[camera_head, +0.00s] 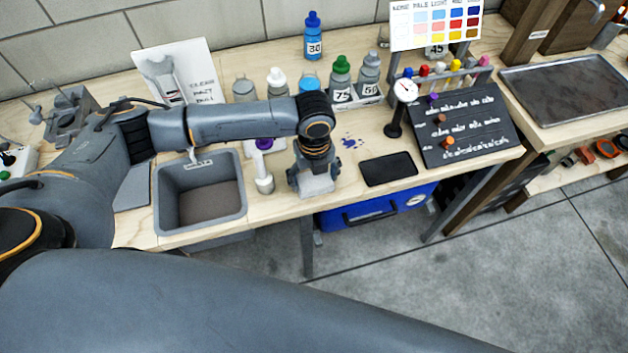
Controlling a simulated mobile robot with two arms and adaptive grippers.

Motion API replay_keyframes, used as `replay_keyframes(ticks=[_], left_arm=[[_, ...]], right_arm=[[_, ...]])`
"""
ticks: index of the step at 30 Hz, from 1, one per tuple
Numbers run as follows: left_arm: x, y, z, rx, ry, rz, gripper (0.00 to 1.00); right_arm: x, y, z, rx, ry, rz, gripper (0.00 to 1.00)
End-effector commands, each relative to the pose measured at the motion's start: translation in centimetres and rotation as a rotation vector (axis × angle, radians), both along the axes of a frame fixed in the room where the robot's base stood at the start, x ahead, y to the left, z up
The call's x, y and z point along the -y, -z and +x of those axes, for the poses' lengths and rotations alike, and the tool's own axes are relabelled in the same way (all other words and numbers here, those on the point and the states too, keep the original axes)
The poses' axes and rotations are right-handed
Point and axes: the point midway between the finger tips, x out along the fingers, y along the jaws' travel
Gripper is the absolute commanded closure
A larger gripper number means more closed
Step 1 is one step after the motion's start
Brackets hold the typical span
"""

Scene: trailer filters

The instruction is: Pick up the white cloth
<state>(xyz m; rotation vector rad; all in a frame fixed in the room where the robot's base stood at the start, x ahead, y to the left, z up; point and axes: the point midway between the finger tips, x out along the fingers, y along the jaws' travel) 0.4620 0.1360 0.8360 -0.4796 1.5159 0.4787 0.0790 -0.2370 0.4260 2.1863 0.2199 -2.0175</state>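I cannot clearly make out a white cloth in the head view. My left gripper (314,186) points down at the front edge of the wooden bench (275,205), right of the sink. My own wrist hides its fingers, so I cannot tell whether it is open or shut, or whether it holds anything. The pale grey shape there may be part of the gripper. My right gripper is out of view.
To the right are a black pad (389,169), a dial gauge (405,90) and a blackboard (465,125). Several bottles (341,80) stand behind.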

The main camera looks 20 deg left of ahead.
Motion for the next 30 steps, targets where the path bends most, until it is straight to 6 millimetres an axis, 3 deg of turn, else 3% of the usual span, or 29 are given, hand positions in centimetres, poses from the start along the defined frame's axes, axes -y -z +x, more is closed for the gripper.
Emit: replay_keyframes(ticks=[11,16,20,28,30], left_arm=[[0.0,-0.1,0.0,-0.002,0.000,0.001,0.47],[0.0,-1.2,0.0,0.001,0.001,0.000,0.47],[0.1,-3.2,0.0,0.003,0.002,-0.002,0.47],[3.3,-9.2,-4.1,0.005,0.007,-0.004,0.47],[4.6,-9.8,-5.7,0.001,0.009,-0.003,0.47]], right_arm=[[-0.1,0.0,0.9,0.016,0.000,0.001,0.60],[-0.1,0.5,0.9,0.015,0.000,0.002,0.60],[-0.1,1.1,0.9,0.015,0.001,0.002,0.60],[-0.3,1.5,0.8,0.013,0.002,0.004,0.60],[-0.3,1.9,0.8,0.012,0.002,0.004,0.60]])
